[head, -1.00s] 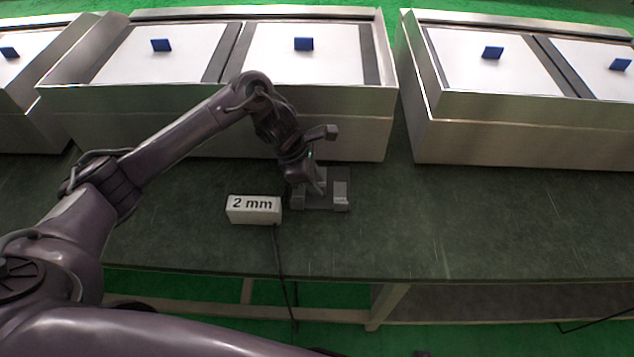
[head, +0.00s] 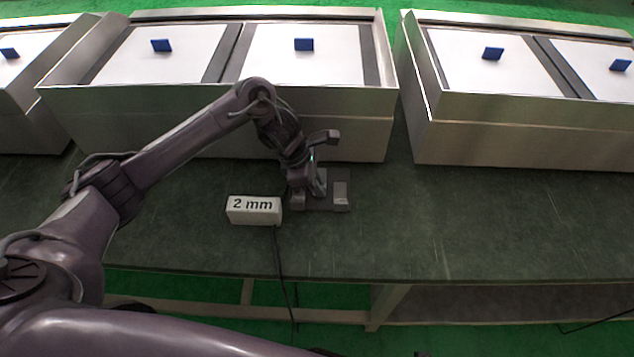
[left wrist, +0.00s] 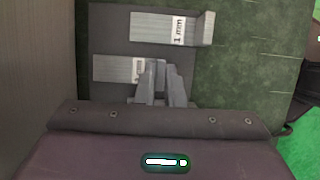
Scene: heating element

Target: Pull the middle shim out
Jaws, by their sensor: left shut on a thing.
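The middle shim (left wrist: 115,68) is a flat light-grey plate with a raised end, lying on a dark grey base plate (left wrist: 104,40) in the left wrist view. My left gripper (left wrist: 161,78) is shut on the raised end of this shim, and its fingers partly hide that end and its label. Another shim, marked 1 mm (left wrist: 165,27), lies beside it with its end upright; it also shows in the head view (head: 341,194). In the head view my left gripper (head: 308,190) is low over the base, hiding the middle shim. My right gripper is not in view.
Large metal boxes with white lids (head: 310,55) line the back. The dark green table (head: 480,215) is clear to the right.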

